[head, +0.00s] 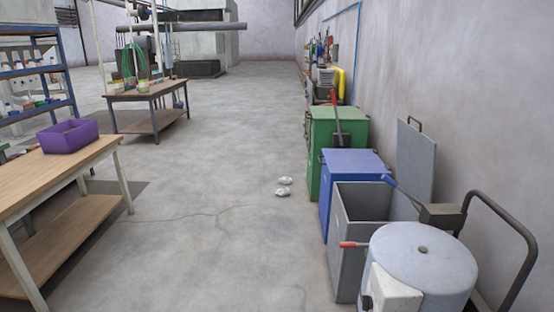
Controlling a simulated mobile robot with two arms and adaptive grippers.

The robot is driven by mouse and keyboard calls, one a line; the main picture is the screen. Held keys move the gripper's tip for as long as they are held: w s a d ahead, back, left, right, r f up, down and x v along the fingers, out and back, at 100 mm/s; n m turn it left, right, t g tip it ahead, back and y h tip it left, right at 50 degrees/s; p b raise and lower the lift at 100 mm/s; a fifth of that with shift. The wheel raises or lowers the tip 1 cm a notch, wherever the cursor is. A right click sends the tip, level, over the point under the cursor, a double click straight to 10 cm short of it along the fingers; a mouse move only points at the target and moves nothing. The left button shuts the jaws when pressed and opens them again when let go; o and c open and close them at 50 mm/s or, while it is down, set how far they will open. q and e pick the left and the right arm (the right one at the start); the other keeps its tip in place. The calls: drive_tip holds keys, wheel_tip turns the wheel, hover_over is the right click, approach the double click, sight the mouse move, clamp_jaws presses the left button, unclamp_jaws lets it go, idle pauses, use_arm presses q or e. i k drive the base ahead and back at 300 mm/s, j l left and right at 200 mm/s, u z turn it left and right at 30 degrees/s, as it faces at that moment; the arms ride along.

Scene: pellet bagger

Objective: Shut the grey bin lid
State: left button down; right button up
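The grey bin (345,245) stands on the right side, between the blue bin and a round grey drum. Its top is open. Its grey lid (416,165) stands upright at the bin's wall side, with a dark handle at its top edge. The inside of the bin is dark and its bottom is hidden. Neither of my grippers shows in the head view.
A blue bin (350,163) and a green bin (338,120), both closed, stand behind the grey bin. The drum (423,262) is close in front. Two small pale items (283,187) lie on the floor. A wooden table (60,165) holds a purple box (68,137).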

sight(417, 152)
drive_tip(key=i+j+z, duration=0.15)
drive_tip(key=i, duration=0.4)
drive_tip(key=i+j+z, duration=0.15)
drive_tip(key=i, duration=0.35)
drive_tip(key=i+j+z, duration=0.15)
drive_tip(key=i, duration=0.4)
